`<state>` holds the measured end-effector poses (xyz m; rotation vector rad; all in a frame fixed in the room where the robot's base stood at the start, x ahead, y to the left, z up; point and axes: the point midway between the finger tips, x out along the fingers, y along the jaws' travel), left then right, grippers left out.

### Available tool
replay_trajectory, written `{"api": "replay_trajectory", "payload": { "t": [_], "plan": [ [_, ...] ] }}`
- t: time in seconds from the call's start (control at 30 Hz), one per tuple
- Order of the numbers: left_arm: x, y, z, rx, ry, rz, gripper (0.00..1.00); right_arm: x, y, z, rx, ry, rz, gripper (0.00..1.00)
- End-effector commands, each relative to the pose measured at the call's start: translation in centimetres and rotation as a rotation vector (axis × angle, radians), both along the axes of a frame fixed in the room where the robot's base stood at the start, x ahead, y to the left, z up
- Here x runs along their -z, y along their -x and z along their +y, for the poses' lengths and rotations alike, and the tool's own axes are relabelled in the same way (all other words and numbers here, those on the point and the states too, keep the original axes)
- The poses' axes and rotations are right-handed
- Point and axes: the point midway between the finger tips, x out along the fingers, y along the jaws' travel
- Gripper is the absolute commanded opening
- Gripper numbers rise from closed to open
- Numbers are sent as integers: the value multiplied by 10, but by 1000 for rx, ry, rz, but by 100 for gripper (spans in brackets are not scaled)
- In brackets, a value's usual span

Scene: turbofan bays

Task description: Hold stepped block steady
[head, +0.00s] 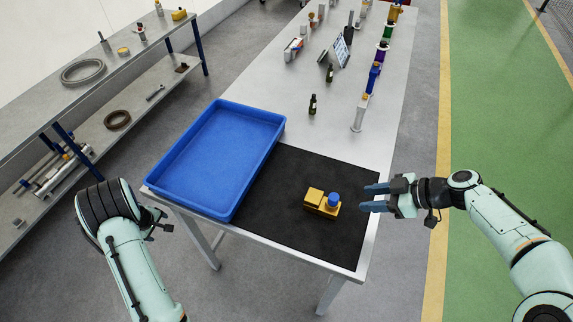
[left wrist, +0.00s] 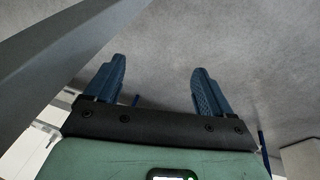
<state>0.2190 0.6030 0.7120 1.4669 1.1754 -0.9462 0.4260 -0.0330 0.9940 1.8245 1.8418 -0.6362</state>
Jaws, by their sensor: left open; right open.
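The yellow stepped block (head: 314,196) sits on the black mat (head: 290,228) near the front of the table, with a blue round piece (head: 334,198) at its right end. My right gripper (head: 367,198) is open, its two blue fingers pointing left toward the block, with a small gap between them. My left gripper is off the table's front left side, beside the blue tray; its fingers hardly show in the head view. In the left wrist view the left gripper (left wrist: 158,78) is open and empty, over grey floor. The block does not show in that view.
An empty blue tray (head: 217,150) stands on the table left of the mat. Bottles (head: 313,104) and several coloured cylinders (head: 374,77) stand farther back. A shelf rack (head: 110,75) with rings and tools is at left. The mat around the block is clear.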

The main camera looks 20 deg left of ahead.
Motion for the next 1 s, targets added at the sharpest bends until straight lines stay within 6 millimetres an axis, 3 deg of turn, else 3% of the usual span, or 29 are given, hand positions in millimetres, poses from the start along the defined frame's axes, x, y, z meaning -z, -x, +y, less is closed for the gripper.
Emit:
{"api": "replay_trajectory", "payload": {
  "t": [0.03, 0.2, 0.3, 0.47, 0.57, 0.7, 0.87, 0.93, 1.0],
  "plan": [
    [-19, 4, 26, -44, -30, -38, 83, 0, 0, 0, 0, 0, 0, 43],
    [-79, 5, 87, -107, -112, -153, 83, 0, 0, 0, 0, 0, 0, 43],
    [-115, -27, 98, 45, -176, -178, 83, 0, 0, 0, 0, 0, 0, 43],
    [-162, -96, 83, 454, -302, -119, 83, 0, 0, 0, 0, 0, 0, 43],
    [-201, -139, 69, 727, -413, -60, 83, 0, 0, 0, 0, 0, 0, 43],
    [-263, -192, 48, 1091, -605, 62, 83, 0, 0, 0, 0, 0, 0, 43],
    [-343, -235, 26, 1421, -848, 255, 83, 0, 0, 0, 0, 0, 0, 43],
    [-376, -251, 10, 1547, -939, 345, 83, 0, 0, 0, 0, 0, 0, 43],
    [-378, -268, -27, 1690, -938, 376, 83, 0, 0, 0, 0, 0, 0, 43]
  ]
}}
